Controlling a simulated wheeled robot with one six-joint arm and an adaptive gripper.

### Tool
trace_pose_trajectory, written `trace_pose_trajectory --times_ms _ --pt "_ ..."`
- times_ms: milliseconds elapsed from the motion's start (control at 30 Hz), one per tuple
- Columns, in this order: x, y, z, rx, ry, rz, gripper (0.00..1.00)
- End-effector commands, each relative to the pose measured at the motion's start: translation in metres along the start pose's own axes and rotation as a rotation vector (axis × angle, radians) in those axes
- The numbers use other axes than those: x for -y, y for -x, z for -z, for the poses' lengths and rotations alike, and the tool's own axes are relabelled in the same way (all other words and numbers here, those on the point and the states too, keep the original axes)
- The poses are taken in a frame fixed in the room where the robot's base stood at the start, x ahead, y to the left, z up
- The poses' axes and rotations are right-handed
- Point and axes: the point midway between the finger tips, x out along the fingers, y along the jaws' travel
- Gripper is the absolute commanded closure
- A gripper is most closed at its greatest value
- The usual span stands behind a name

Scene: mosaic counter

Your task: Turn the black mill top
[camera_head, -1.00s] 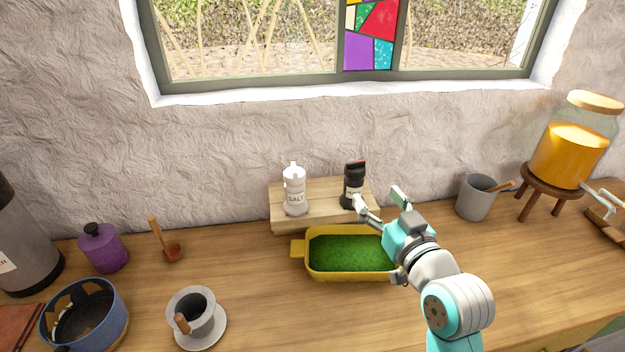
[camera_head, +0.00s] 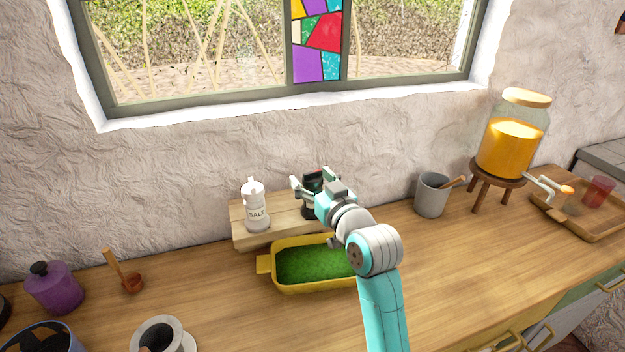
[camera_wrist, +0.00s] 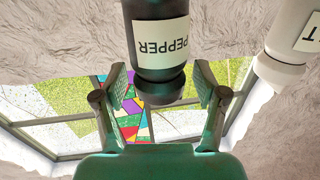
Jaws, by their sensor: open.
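The black pepper mill (camera_head: 308,210) stands upright on a wooden riser (camera_head: 282,222) against the wall, partly hidden by my gripper. In the wrist view the picture is upside down: the mill's body (camera_wrist: 155,40) with its white PEPPER label is above, and its black top (camera_wrist: 160,88) points down. My gripper (camera_head: 311,179) is open at the height of the mill top. In the wrist view its fingers are on either side of the top, with gaps showing on both sides. The fingers are not closed on it.
A white salt mill (camera_head: 256,208) stands left of the pepper mill on the riser. A yellow tray (camera_head: 276,286) with green filling sits in front, under my arm. A grey cup (camera_head: 431,197) and a juice dispenser (camera_head: 511,140) stand to the right.

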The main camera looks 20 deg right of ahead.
Motion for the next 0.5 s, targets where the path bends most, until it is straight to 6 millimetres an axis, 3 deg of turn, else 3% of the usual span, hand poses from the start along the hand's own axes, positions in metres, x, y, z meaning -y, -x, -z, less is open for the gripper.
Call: trace_pose_trajectory --times_ms 233,500 --pt "0.0000 -0.0007 -0.0001 0.000 0.000 0.000 0.28" --pt "0.0000 -0.0005 -0.0001 0.000 0.000 0.000 0.90"
